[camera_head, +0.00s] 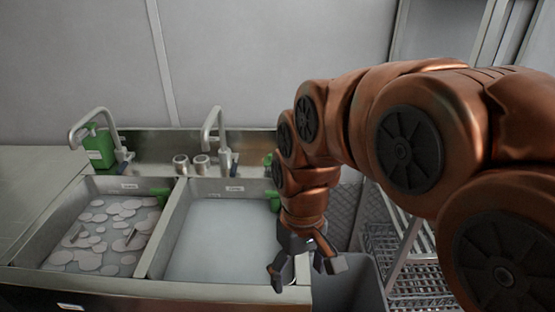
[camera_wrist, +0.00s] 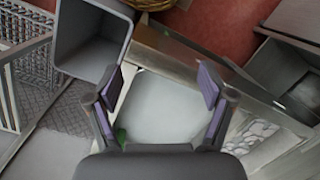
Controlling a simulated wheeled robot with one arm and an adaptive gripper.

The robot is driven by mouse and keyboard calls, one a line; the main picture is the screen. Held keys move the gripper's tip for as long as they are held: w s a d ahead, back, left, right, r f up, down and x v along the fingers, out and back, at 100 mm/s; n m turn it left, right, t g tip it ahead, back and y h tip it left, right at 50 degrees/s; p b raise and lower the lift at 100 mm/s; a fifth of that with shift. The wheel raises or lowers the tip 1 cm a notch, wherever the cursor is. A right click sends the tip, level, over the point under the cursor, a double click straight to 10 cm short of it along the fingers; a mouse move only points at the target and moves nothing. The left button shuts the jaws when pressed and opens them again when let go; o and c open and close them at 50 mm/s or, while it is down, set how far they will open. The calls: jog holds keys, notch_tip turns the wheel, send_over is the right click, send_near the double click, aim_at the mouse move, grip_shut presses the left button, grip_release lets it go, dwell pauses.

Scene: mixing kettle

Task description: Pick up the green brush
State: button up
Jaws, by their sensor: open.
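A green item (camera_head: 272,200) hangs at the right wall of the right sink, partly hidden by my arm; it may be the green brush. I cannot tell for sure which is the brush. In the wrist view a small green piece (camera_wrist: 121,137) shows beside the left finger, mostly hidden by the gripper. My gripper (camera_head: 305,267) is open and empty, above the right sink's right front edge. In the wrist view its fingers (camera_wrist: 161,88) are spread over the sink's pale water.
The right sink (camera_head: 182,222) holds cloudy water; the left sink (camera_head: 58,212) has pale discs floating. Two faucets (camera_head: 213,112) and two metal cups (camera_head: 181,163) stand behind. A green container (camera_head: 98,150) is at back left. A grey bin (camera_head: 362,290) and wire rack (camera_head: 412,272) are right.

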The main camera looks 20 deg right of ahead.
jog(key=w+d+r+n+y+p, duration=0.1)
jog(key=w+d+r+n+p, duration=0.1)
jog(key=w, duration=0.8)
jog(key=w+d+r+n+t+p, duration=0.1)
jog(key=w+r+p, duration=0.1)
jog(key=w, duration=0.9)
jog(key=w+d+r+n+y+p, duration=0.1)
jog(key=w+d+r+n+p, duration=0.1)
jog(key=w, duration=0.8)
jog(key=w+d+f+n+p, duration=0.2)
jog(key=w+d+f, duration=0.1)
jog(key=w, duration=0.3)
jog(key=w+d+f+n+t+y+p, duration=0.1)
jog(key=w+d+f+n+p, duration=0.1)
jog(key=w+d, duration=0.4)
jog(key=w+d+f+n+t+p, duration=0.1)
jog(key=w+d+f+n, duration=0.1)
jog(key=w+d+f, duration=0.2)
jog(key=shift+w+d+f+n+p, duration=0.1)
jog(key=shift+w+f+n+p, duration=0.15)
jog(key=shift+w, duration=0.35)
jog(key=shift+w+d+f+n+p, duration=0.15)
jog(key=shift+w+f, duration=0.2)
jog(key=shift+w, duration=0.2)
jog(key=shift+w+d+f+y, duration=0.15)
jog(key=shift+f+y, duration=0.15)
jog(key=shift+f, duration=0.25)
jog(key=b+x, duration=0.6)
jog(key=x, duration=0.1)
jog(key=shift+f, duration=0.2)
